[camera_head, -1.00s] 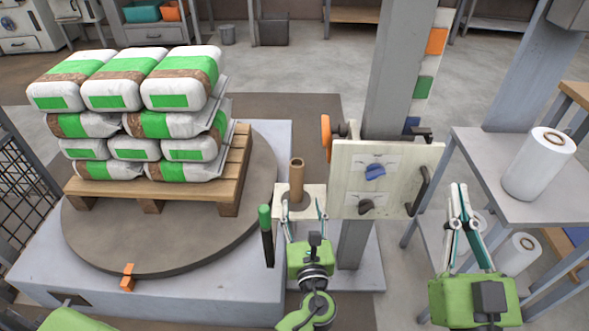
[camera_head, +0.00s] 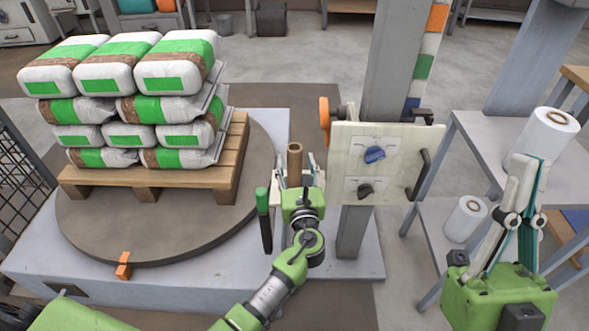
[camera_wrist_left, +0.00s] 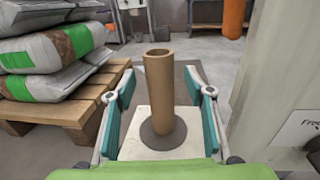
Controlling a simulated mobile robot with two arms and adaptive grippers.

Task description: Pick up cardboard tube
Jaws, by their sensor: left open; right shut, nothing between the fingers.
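The brown cardboard tube (camera_head: 295,160) stands upright, its lower part hidden behind my left gripper in the head view. In the left wrist view the tube (camera_wrist_left: 159,95) stands on a dark round base on a pale plate (camera_wrist_left: 133,149). My left gripper (camera_head: 296,172) is open, with its fingers to either side of the tube; in the left wrist view the fingers (camera_wrist_left: 166,92) are apart from it, with gaps on both sides. My right gripper (camera_head: 529,160) is shut and empty at the right, in front of a white film roll.
A panel with knobs (camera_head: 385,140) stands right of the tube. A green-handled black bar (camera_head: 264,220) is just left of my left gripper. Stacked bags (camera_head: 130,100) on a wooden pallet (camera_head: 140,181) are at the left. A white roll (camera_head: 548,131) stands on the right table.

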